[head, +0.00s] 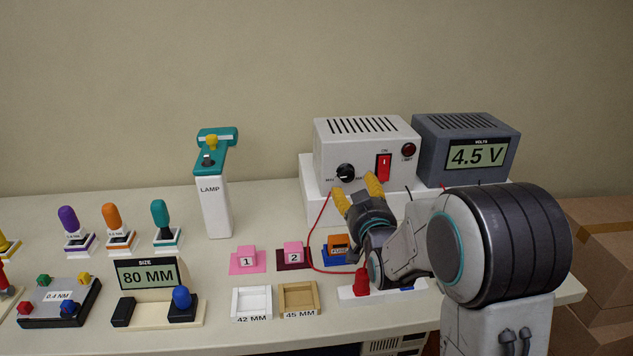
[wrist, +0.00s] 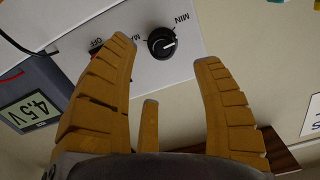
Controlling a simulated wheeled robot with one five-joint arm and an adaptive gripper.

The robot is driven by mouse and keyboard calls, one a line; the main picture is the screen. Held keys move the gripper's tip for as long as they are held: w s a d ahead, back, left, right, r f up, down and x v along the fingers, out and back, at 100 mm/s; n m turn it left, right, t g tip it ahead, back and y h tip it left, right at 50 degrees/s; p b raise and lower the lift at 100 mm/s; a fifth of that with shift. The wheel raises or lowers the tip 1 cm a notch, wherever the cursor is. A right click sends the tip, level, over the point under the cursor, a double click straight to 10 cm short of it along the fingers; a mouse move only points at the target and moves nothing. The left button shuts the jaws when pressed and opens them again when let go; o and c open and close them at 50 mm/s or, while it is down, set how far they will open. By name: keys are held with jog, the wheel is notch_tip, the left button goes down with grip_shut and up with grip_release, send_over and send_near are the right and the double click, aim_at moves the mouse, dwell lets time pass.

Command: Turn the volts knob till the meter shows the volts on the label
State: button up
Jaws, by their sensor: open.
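The black volts knob (head: 345,172) is on the front of the white power supply (head: 330,145). It also shows in the wrist view (wrist: 162,43), with a white pointer mark and MIN and MAX printed beside it. The grey meter (head: 430,155) reads 4.5 V on its display (head: 476,156). My gripper (head: 357,190) is open and empty, just in front of and below the knob. In the wrist view the orange fingers of my gripper (wrist: 165,55) are spread, with the knob between their tips in the picture. I cannot make out a label with a volts value.
A red switch (head: 384,167) and a red round lamp (head: 409,149) are right of the knob. A red cable (head: 312,235) loops left of my gripper. Pink blocks (head: 246,256), trays (head: 251,301) and a white LAMP stand (head: 214,205) are further left.

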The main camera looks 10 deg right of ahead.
aim_at(348, 176)
jog(key=shift+t, duration=0.3)
jog(key=shift+w+a+f+p, duration=0.1)
jog(key=shift+w+p, duration=0.15)
jog(key=shift+w, duration=1.8)
jog(key=shift+w+a+p, duration=0.1)
jog(key=shift+w+p, duration=0.1)
jog(key=shift+w, duration=1.85)
jog(key=c, duration=1.2)
jog(key=shift+b, duration=0.5)
